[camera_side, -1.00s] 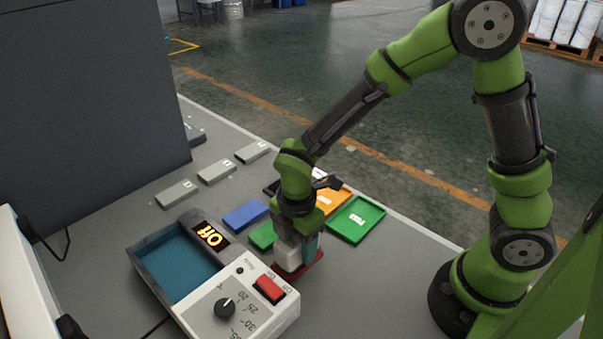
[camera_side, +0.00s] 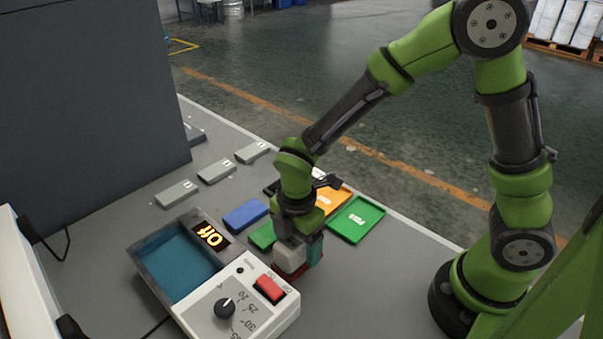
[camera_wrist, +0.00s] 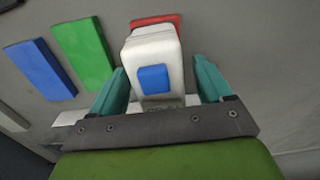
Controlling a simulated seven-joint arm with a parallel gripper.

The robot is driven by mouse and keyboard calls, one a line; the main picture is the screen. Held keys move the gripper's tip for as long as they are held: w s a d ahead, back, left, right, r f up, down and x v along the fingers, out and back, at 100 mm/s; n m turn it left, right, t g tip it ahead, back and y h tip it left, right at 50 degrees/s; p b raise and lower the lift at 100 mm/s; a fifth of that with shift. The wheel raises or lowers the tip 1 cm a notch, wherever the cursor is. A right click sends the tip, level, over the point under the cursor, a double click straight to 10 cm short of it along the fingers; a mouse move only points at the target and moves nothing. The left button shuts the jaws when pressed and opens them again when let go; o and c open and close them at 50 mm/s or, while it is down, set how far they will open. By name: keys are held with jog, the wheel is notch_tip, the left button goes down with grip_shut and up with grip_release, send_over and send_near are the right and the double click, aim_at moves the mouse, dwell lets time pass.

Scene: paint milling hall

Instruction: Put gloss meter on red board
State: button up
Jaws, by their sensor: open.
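The gloss meter (camera_wrist: 154,50) is a white block with a blue button, standing between the teal fingers of my gripper (camera_wrist: 165,85) in the wrist view. A gap shows beside the fingers, so the jaws are open around it. In the side view the white gloss meter (camera_side: 290,257) is below my gripper (camera_side: 300,250), partly hidden by it. The red board (camera_side: 283,268) lies under the gloss meter, mostly covered. Its red edge (camera_wrist: 158,19) also shows behind the meter in the wrist view. Whether the meter rests fully on the board is hard to tell.
A blue board (camera_side: 245,215) and a green board (camera_side: 262,236) lie close to my gripper. A green tray (camera_side: 356,219) and an orange tray (camera_side: 331,201) lie behind it. A water bath (camera_side: 215,270) with a display reading "Off" stands at the front left. Several grey blocks (camera_side: 217,171) lie farther back.

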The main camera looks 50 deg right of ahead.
notch_tip(320, 180, up, 12)
jog(key=shift+f, duration=0.25)
jog(key=s+d+r+m+t+y, duration=0.1)
jog(key=s+d+r+m+t, duration=0.2)
jog(key=m, duration=0.8)
jog(key=s+d+r+m+t+y, duration=0.1)
jog(key=s+d+r+m+t, duration=0.3)
jog(key=d+m, duration=0.4)
notch_tip(320, 180, up, 2)
jog(key=s+m, duration=0.1)
jog(key=m, duration=0.2)
jog(key=shift+s+d+r, duration=0.15)
jog(key=shift+s+r, duration=0.05)
